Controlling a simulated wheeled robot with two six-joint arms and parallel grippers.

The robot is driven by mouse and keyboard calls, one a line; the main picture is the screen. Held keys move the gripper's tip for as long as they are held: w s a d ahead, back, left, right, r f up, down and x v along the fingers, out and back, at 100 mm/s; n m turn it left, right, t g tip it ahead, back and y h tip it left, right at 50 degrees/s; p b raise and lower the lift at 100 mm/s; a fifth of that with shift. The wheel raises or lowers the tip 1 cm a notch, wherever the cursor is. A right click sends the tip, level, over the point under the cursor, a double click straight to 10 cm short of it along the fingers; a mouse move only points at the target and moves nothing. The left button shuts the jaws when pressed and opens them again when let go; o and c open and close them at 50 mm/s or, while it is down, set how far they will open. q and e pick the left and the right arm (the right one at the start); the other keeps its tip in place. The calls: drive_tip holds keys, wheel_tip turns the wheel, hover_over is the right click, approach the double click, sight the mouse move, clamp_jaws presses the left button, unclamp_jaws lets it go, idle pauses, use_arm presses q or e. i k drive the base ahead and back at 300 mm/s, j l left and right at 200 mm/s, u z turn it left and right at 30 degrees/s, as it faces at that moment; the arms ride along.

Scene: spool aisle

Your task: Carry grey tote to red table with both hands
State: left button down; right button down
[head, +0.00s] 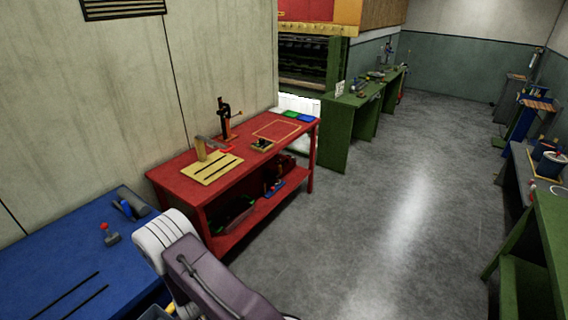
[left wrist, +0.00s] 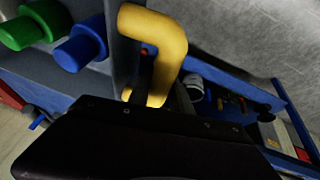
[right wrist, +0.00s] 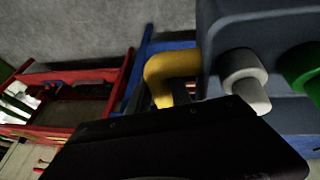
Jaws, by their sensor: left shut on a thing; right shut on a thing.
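The grey tote (left wrist: 92,80) has a yellow handle (left wrist: 165,45) at one end in the left wrist view, and my left gripper (left wrist: 150,95) is shut on it. In the right wrist view the tote (right wrist: 222,15) shows its other yellow handle (right wrist: 168,72), and my right gripper (right wrist: 182,98) is shut on that. Green, blue and white cylinder ends show at the tote. The red table (head: 185,186) stands ahead in the head view, left of centre against the wall. Both grippers and nearly all of the tote are out of the head view.
A blue table (head: 60,250) stands at near left. The red table holds a yellow slotted board (head: 212,168), a clamp (head: 226,120) and small trays; its top has a bare outlined patch (head: 277,130). Green benches (head: 340,125) stand beyond. The grey floor (head: 380,220) to the right is clear.

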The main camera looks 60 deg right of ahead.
sight(278, 130)
drive_tip(key=l, duration=1.25)
drive_tip(key=i+l, duration=0.15)
drive_tip(key=l, duration=1.15)
drive_tip(key=i+l+z, duration=0.1)
drive_tip(key=l, duration=0.5)
drive_tip(key=i+l, duration=0.15)
drive_tip(key=l, duration=0.5)
drive_tip(key=i+l, duration=0.1)
drive_tip(key=l, duration=1.15)
drive_tip(key=i+l, duration=0.15)
drive_tip(key=l, duration=0.25)
drive_tip(key=i+l, duration=0.1)
drive_tip(key=l, duration=0.3)
drive_tip(key=i+l, duration=0.15)
drive_tip(key=l, duration=0.2)
drive_tip(key=i+l, duration=0.1)
drive_tip(key=l, duration=0.3)
drive_tip(key=i+l+z, duration=0.1)
drive_tip(key=l, duration=0.3)
drive_tip(key=i, duration=1.05)
